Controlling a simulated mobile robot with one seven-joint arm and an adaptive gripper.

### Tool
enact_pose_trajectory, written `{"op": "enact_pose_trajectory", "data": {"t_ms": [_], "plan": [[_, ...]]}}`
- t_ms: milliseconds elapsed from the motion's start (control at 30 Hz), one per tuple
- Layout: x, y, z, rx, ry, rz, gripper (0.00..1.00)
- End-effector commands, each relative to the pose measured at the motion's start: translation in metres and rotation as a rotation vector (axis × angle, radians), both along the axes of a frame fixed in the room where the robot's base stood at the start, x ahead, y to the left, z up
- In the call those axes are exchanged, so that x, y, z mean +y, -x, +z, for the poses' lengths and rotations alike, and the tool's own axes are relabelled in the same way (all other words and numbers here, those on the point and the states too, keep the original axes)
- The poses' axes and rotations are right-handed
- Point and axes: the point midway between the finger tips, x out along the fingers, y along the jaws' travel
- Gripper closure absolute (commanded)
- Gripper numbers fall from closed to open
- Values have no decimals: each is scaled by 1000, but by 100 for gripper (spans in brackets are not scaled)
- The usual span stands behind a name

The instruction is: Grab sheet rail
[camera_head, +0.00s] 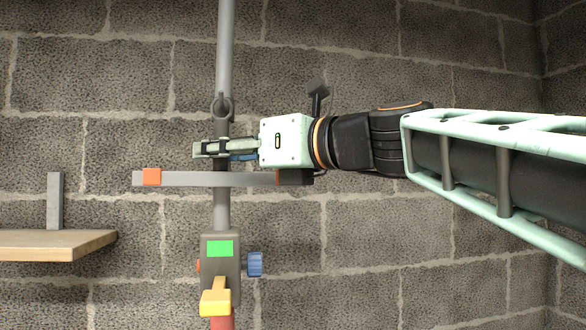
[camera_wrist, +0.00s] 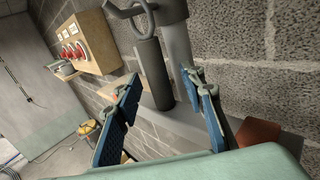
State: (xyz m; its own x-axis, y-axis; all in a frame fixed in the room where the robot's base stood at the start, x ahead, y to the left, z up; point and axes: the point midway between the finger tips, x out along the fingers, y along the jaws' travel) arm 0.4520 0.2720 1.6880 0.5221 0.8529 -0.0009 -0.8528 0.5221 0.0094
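A flat grey horizontal rail (camera_head: 207,179) runs across a vertical grey pole (camera_head: 225,60), with an orange block (camera_head: 151,177) near its left end and a dark block at its right end. I cannot tell for sure whether this is the sheet rail. A dark upright cylinder (camera_wrist: 155,75) with a ring on top (camera_head: 222,107) is at the pole. My gripper (camera_head: 205,149) points left, just above the rail and across the pole. In the wrist view its blue-padded fingers (camera_wrist: 165,112) are apart, with the cylinder seen between them. Contact cannot be told.
A grey clamp body with a green patch (camera_head: 220,249), a blue knob (camera_head: 255,264) and a yellow lever (camera_head: 215,297) sits lower on the pole. A wooden shelf (camera_head: 50,245) is at left. A block wall stands behind. The wrist view shows a wooden panel with red dials (camera_wrist: 95,40).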

Motion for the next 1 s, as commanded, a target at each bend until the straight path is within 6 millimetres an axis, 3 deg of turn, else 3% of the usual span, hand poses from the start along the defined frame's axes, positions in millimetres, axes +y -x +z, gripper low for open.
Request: {"op": "enact_pose_trajectory", "data": {"t_ms": [300, 633, 1000], "plan": [[6, -4, 0, -1, 1, 0, 63], [6, -4, 0, -1, 1, 0, 99], [6, -3, 1, -1, 0, -1, 100]]}}
